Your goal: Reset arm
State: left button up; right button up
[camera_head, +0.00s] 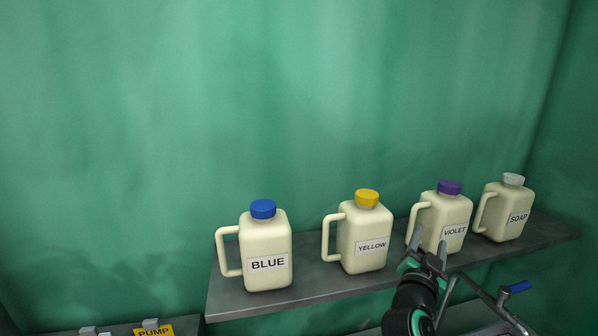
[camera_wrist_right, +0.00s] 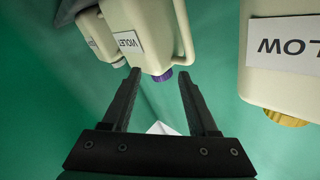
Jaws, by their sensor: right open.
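My right gripper (camera_head: 425,250) is open in front of the shelf, at the lower left of the violet jug (camera_head: 444,220). The violet jug is cream with a purple cap and stands upright on the shelf, its lower part partly covered by my gripper. In the right wrist view, which looks upside down, my right gripper (camera_wrist_right: 159,75) has its two fingers apart. The violet jug (camera_wrist_right: 146,22) and its purple cap (camera_wrist_right: 163,75) show beyond and between the fingertips. I cannot tell whether a finger touches the jug. My left gripper is not in view.
A grey shelf (camera_head: 310,284) also holds the blue jug (camera_head: 265,240), the yellow jug (camera_head: 365,230) and the soap jug (camera_head: 505,205), all upright. A yellow pump label (camera_head: 153,332) shows at bottom left. A blue-handled metal lever (camera_head: 516,287) is right of my arm. Green curtain stands behind.

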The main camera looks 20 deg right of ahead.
jog(key=s+a+r+n+t+y+p, duration=0.1)
jog(key=a+r+n+t+y, duration=0.35)
jog(key=a+r+t, duration=0.85)
jog(key=s+a+r+n+t+y, duration=0.4)
jog(key=s+a+r+n+y, duration=0.8)
jog(key=a+r, duration=0.4)
jog(key=shift+s+a+n+y, duration=0.35)
jog(key=shift+s+a+y, duration=0.1)
jog(key=shift+s+y, duration=0.45)
jog(key=shift+r, duration=0.1)
